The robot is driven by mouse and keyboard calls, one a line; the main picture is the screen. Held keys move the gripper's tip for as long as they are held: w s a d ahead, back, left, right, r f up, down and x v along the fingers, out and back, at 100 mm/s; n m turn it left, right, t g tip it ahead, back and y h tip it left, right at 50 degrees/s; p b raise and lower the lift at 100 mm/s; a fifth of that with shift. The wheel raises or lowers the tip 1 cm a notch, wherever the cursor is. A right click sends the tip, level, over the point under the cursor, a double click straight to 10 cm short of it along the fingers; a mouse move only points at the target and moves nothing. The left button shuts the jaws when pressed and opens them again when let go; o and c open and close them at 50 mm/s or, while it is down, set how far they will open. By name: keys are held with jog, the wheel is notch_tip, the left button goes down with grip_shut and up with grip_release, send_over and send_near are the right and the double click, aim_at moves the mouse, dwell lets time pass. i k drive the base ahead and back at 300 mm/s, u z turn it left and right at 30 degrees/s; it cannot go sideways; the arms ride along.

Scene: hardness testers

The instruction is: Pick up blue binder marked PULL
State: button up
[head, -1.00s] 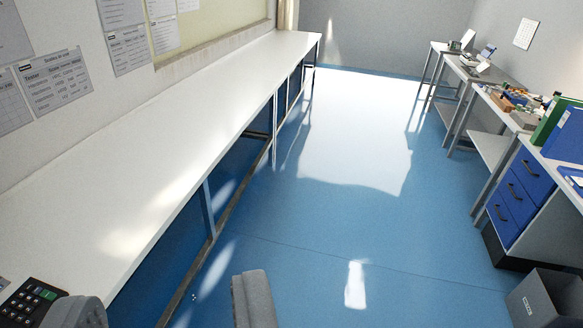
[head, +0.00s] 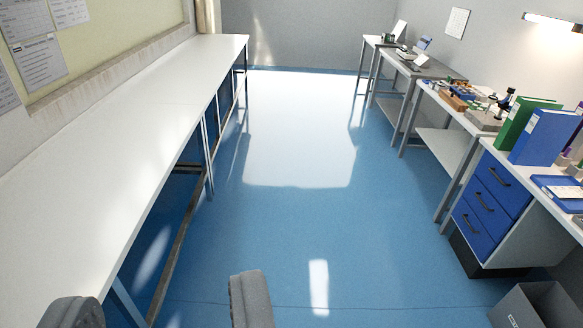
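A blue binder (head: 543,138) stands upright on the right-hand bench, near the right edge of the head view. Its label is too small to read, so I cannot tell if it is marked PULL. A green binder (head: 514,124) stands just to its left. More blue shows behind it at the picture's right edge. My gripper (head: 160,288) is open and empty, its two grey fingers wide apart at the bottom left. It is far from the binders, with floor and bench edge behind it.
A long white bench (head: 120,120) runs along the left wall. The right bench has blue drawers (head: 490,196) and flat blue items (head: 562,190) on top. A grey bin (head: 535,306) stands at bottom right. The blue floor (head: 290,225) between is clear.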

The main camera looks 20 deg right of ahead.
aim_at(548, 131)
jog(key=z, duration=0.4)
jog(key=i, duration=1.25)
jog(key=z, duration=1.1)
jog(key=i, duration=1.2)
jog(key=z, duration=0.45)
